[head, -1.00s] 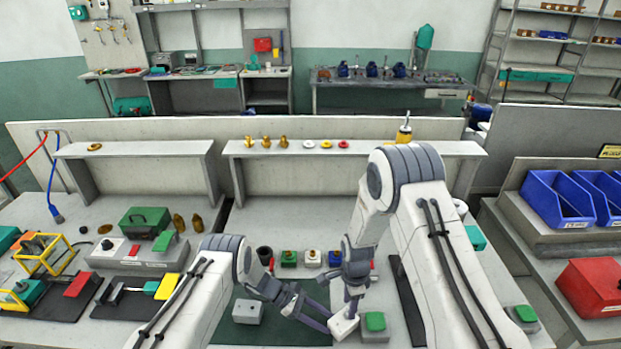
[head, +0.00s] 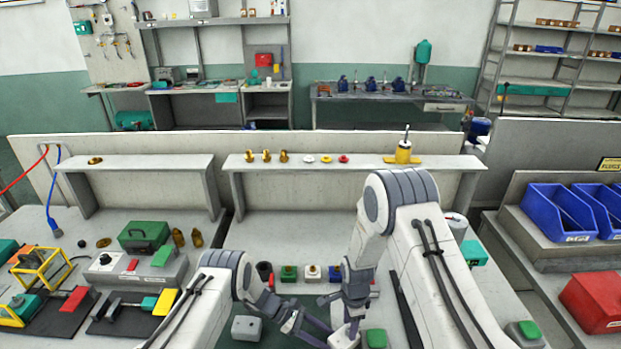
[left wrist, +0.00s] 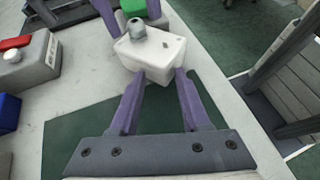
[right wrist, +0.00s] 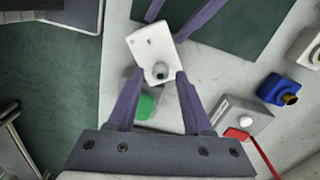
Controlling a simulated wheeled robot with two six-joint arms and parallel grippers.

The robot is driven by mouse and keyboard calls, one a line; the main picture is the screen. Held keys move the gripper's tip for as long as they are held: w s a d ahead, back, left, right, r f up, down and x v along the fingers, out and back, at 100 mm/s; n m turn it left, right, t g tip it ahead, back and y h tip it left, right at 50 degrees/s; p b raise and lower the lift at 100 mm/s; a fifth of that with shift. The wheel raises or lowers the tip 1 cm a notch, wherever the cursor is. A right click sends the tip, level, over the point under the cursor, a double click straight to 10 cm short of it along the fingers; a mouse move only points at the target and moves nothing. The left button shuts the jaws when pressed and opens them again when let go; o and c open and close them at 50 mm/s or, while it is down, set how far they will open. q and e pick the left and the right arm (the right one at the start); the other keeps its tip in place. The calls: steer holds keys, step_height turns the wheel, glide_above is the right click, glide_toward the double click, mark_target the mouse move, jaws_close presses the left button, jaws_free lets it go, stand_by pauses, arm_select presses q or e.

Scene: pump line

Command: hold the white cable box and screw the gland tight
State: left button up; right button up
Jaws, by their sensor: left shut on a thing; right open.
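The white cable box (head: 342,338) is near the bottom middle of the head view, partly behind the grippers. My left gripper (left wrist: 158,76) is shut on its near edge in the left wrist view, where the box (left wrist: 158,52) is tilted. In the head view, the arms hide the gland.
A grey box (head: 246,328) stands left of the grippers on the dark green mat. A green-topped block (head: 376,339) is close on the right. A row of small parts, including a green one (head: 289,273), is behind. A raised shelf (head: 350,165) crosses the back.

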arm_select(q)
steer(key=shift+d+r, duration=0.1)
steer(key=shift+d, duration=0.05)
arm_select(e)
steer(key=shift+f, duration=0.65)
jaws_close()
